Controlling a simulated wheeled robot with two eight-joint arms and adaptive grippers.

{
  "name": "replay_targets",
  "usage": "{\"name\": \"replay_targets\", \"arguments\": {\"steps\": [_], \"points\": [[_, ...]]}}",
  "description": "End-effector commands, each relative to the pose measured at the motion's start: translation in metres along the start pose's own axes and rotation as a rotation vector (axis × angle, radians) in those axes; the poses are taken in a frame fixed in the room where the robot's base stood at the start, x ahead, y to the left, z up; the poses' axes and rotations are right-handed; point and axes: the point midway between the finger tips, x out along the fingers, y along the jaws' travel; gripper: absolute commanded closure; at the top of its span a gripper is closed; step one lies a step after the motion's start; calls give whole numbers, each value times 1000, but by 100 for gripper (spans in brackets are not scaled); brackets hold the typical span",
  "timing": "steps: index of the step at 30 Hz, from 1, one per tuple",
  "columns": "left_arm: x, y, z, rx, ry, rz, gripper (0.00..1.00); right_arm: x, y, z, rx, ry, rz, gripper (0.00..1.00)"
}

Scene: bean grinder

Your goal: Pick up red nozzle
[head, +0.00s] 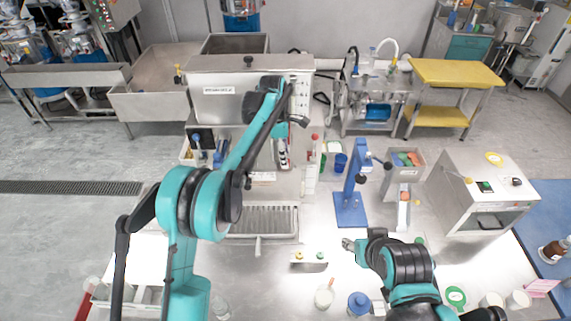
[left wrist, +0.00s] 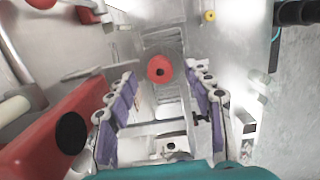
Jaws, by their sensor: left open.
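The red nozzle (left wrist: 160,69) shows in the left wrist view as a round red piece with a dark hole in its middle. My left gripper (left wrist: 163,78) is open, with one purple-padded finger on each side of the nozzle in the picture. I see no contact, and I cannot tell how far beyond the fingertips the nozzle is. In the head view my left arm reaches to the front of the steel machine (head: 215,105), and its gripper (head: 283,150) is there, partly hidden. My right gripper (head: 352,244) is low over the table, far from the machine; its jaw state is unclear.
A larger red part (left wrist: 50,125) lies close to the left finger in the wrist view. A drip tray (head: 262,222) is below. Small containers line the front edge.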

Motion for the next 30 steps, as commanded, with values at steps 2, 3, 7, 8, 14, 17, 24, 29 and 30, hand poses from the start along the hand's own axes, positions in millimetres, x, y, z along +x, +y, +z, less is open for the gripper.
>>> {"name": "replay_targets", "arguments": {"steps": [2, 3, 7, 8, 14, 17, 24, 29, 30], "points": [[12, 1, -1, 0, 0, 0, 48, -1, 0, -1, 0, 0, 0, 58], [16, 1, 0, 1, 0, 0, 48, -2, 0, -1, 0, 0, 0, 58], [24, 0, -1, 0, 0, 0, 48, -2, 0, -1, 0, 0, 0, 58], [24, 0, 0, 1, 0, 0, 48, -2, 0, -1, 0, 0, 0, 58], [24, 0, -1, 1, 0, 0, 59, -2, 0, -1, 0, 0, 0, 58], [24, 0, -1, 1, 0, 0, 85, -2, 0, -1, 0, 0, 0, 58], [24, 0, -1, 1, 0, 1, 100, -2, 0, -1, 0, 0, 0, 58], [23, 0, 0, 1, 0, 1, 100, -2, 0, -1, 0, 0, 0, 58], [21, 0, 0, 1, 0, 1, 100, -2, 0, -1, 0, 0, 0, 58]]}}
